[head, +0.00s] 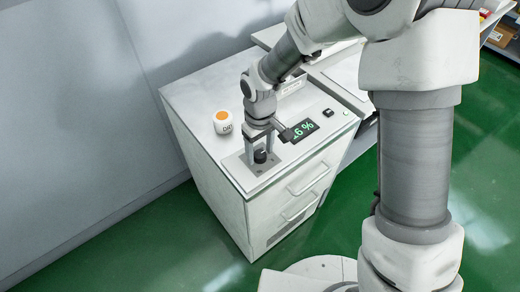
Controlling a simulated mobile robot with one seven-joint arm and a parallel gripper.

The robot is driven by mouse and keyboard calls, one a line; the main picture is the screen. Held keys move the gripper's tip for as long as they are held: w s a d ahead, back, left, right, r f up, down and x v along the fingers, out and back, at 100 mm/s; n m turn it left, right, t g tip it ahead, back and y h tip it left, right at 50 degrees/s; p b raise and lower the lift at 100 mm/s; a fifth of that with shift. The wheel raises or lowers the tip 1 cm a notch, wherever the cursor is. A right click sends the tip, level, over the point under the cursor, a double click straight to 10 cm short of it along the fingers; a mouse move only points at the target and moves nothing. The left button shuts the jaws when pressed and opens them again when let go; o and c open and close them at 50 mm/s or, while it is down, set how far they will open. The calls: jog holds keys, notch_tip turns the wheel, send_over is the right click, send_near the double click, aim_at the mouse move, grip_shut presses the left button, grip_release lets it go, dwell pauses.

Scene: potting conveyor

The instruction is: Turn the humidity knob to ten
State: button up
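The humidity knob (260,157) is a small black knob on a grey plate on top of a white cabinet. My gripper (260,150) points straight down over it, one finger on each side of the knob. The knob stands between the fingertips. I cannot tell whether the fingers touch it or stand a little apart from it. A small black display (304,130) with green characters is to the right of the gripper. It appears turned in this view and shows a percent sign and a digit that I cannot read for sure.
A white rounded container (222,122) with an orange top spot and a dark label stands on the cabinet (190,97), left of the gripper. A small black switch (328,113) lies right of the display. A grey wall is behind on the left. Green floor (140,252) is clear in front.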

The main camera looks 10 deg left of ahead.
aim_at(260, 154)
jog(key=shift+o, duration=0.2)
notch_tip(260, 154, up, 17)
jog(key=p, duration=0.2)
jog(key=shift+r, duration=0.2)
dwell(0.5)
jog(key=s+d+r+m+t, duration=0.4)
jog(key=d+r, duration=0.4)
jog(key=d, duration=0.5)
jog(key=s+d+r+m+t, duration=0.1)
jog(key=s+d+r+m, duration=0.1)
jog(key=s+d+m, duration=0.4)
jog(key=s+d, duration=0.3)
jog(key=d, duration=0.1)
jog(key=shift+s+d+t, duration=0.2)
jog(key=shift+s+t, duration=0.1)
jog(key=shift+s, duration=0.1)
